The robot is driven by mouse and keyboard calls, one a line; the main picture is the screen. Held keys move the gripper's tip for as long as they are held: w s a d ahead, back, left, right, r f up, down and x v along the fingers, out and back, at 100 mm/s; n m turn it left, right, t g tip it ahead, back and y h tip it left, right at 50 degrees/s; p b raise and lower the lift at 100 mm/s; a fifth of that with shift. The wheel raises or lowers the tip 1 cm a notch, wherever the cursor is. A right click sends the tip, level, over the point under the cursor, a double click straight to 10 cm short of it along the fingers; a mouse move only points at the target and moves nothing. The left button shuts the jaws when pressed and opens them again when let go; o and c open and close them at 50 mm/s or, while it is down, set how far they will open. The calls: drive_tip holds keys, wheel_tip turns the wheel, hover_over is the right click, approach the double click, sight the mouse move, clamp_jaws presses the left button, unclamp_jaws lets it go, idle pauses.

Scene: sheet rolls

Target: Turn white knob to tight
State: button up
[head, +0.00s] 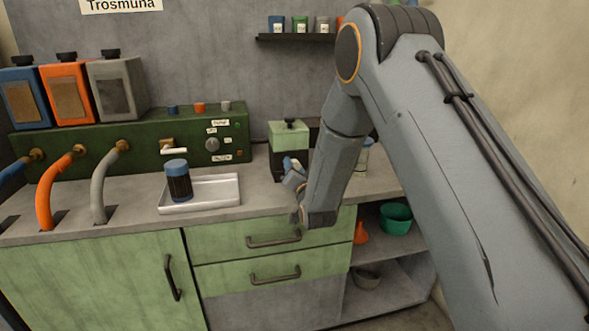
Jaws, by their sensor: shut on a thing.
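A small machine (289,136) with a pale green top and a dark body stands on the counter right of the middle. My gripper (291,166) is at its front right side, in front of its lower body. The gripper is shut on a small pale part there, which appears to be the white knob. Fingers and wrist hide most of that part, so its setting cannot be read. A separate round grey dial (212,144), with small labels around it, sits on the dark green panel (80,152) at the left, away from my gripper.
A metal tray (220,194) holds a blue-capped dark jar (178,181). Blue, orange (70,92) and grey canisters stand on the panel. A glass jar (361,160) is partly behind my arm. Bowls sit on open shelves below right. A shelf (290,38) holds small jars.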

drive_tip(key=o, duration=1.1)
drive_tip(key=shift+d, duration=0.1)
drive_tip(key=shift+c, duration=0.2)
drive_tip(key=shift+s, duration=0.1)
drive_tip(key=v, duration=0.7)
drive_tip(key=shift+s+d+b, duration=0.15)
drive_tip(key=shift+s+b, duration=0.15)
drive_tip(key=shift+b, duration=0.05)
drive_tip(key=shift+d, duration=0.1)
